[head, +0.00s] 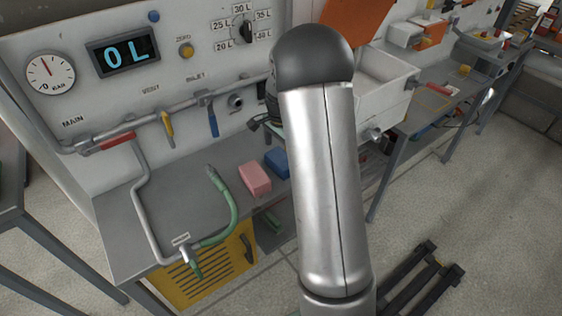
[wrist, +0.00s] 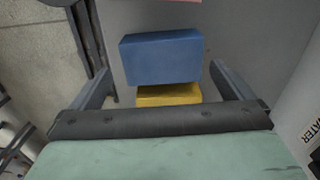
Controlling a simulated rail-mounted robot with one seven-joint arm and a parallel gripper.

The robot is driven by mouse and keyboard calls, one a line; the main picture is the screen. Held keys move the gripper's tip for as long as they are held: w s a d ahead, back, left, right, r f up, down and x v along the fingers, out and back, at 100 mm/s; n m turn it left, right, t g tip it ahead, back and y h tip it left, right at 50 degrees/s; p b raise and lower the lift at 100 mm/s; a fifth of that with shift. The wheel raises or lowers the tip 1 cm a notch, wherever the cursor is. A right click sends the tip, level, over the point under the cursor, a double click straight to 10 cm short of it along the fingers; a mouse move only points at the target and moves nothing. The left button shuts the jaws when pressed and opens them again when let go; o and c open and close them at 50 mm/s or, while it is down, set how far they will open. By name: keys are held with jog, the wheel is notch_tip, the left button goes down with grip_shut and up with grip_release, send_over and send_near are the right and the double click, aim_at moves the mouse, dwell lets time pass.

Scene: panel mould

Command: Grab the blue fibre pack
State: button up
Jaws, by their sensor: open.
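The blue fibre pack (head: 278,163) lies on the grey bench beside a pink pack (head: 255,178), partly hidden by my arm in the head view. In the wrist view the blue pack (wrist: 162,58) is a plain block ahead of my gripper (wrist: 160,69). The gripper is open and empty, with one finger to each side of the pack in the picture. I cannot tell how far the fingertips are from it. In the head view my arm hides most of the gripper.
A yellow block (wrist: 168,95) shows just below the blue pack in the wrist view, partly hidden by my gripper. A green hose (head: 228,215) and a grey pipe (head: 143,205) stand at the bench's left. A white box (head: 385,85) is at the right.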

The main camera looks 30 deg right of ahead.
aim_at(281, 158)
jog(key=shift+w+d+f+p, duration=0.1)
jog(key=shift+f+p, duration=0.35)
jog(key=shift+f, duration=0.9)
jog(key=shift+w+d+f+p, duration=0.1)
jog(key=shift+f+p, duration=0.3)
jog(key=shift+f, duration=0.95)
jog(key=c, duration=0.7)
jog(key=shift+r, duration=0.1)
jog(key=shift+c, duration=0.2)
